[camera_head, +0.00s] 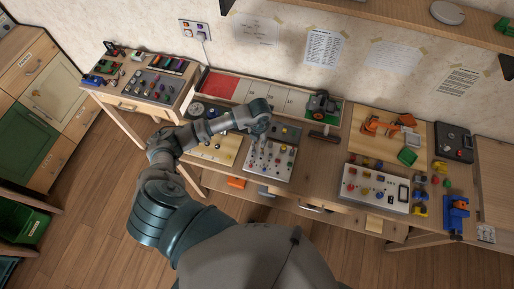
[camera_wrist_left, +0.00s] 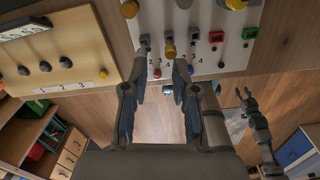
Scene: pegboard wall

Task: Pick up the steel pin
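My left gripper (camera_head: 262,122) hangs over the light pegboard panel (camera_head: 286,165) in the head view; its fingers are hard to make out there. In the left wrist view the left gripper (camera_wrist_left: 160,66) is open, its two fingers apart with a yellow-brown peg (camera_wrist_left: 169,48) visible between and beyond them. No contact is clear. A grey peg (camera_wrist_left: 184,4) shows at the top edge and may be the steel pin; I cannot tell for sure. My right gripper (camera_wrist_left: 246,99) shows small at the right, away from the panel, fingers apart.
A second white panel (camera_head: 374,188) stands to the right on the bench. Open floor (camera_head: 110,225) lies in front.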

